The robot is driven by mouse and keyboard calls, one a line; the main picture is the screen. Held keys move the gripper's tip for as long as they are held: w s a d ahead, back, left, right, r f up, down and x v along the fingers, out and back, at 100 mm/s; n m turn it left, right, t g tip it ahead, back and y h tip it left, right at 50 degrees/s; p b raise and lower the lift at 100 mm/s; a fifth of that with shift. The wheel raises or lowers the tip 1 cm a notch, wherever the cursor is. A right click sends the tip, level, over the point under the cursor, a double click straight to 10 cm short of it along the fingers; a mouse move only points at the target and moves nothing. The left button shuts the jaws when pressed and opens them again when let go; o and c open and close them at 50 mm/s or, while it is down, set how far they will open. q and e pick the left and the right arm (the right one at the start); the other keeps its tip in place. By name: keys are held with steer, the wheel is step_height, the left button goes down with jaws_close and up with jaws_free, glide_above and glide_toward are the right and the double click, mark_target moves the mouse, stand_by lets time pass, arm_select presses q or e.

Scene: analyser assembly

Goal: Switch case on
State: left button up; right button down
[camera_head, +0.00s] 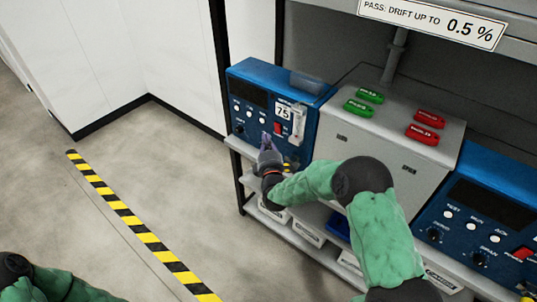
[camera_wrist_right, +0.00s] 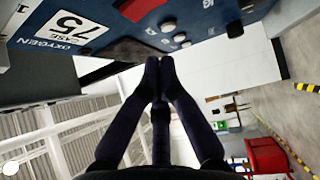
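The blue case (camera_head: 250,93) with the white "75" label stands at the left end of the bench. Its front has a dark display, several white buttons, a black knob and a red switch (camera_head: 277,129). In the right wrist view the case (camera_wrist_right: 105,22) fills the top, and the red switch (camera_wrist_right: 140,8) shows at the upper edge. My right gripper (camera_head: 266,140) is just in front of the case's lower front, close to the switch. Its fingertips (camera_wrist_right: 158,68) meet with nothing between them. I cannot tell whether they touch the case. My left gripper is out of view.
A grey box (camera_head: 330,145) with green and red tags (camera_head: 428,118) stands right of the case. Another blue unit (camera_head: 478,215) with a red switch is farther right. Shelves with bins lie below. The floor left of the striped tape (camera_head: 130,218) is clear.

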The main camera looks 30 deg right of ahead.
mark_target(277, 129)
steer(key=d, duration=0.1)
steer(key=w+d, duration=0.1)
steer(key=d+b, duration=0.1)
steer(key=shift+w+d+r, duration=0.15)
steer(key=shift+d+r, duration=0.1)
steer(key=shift+d, duration=0.1)
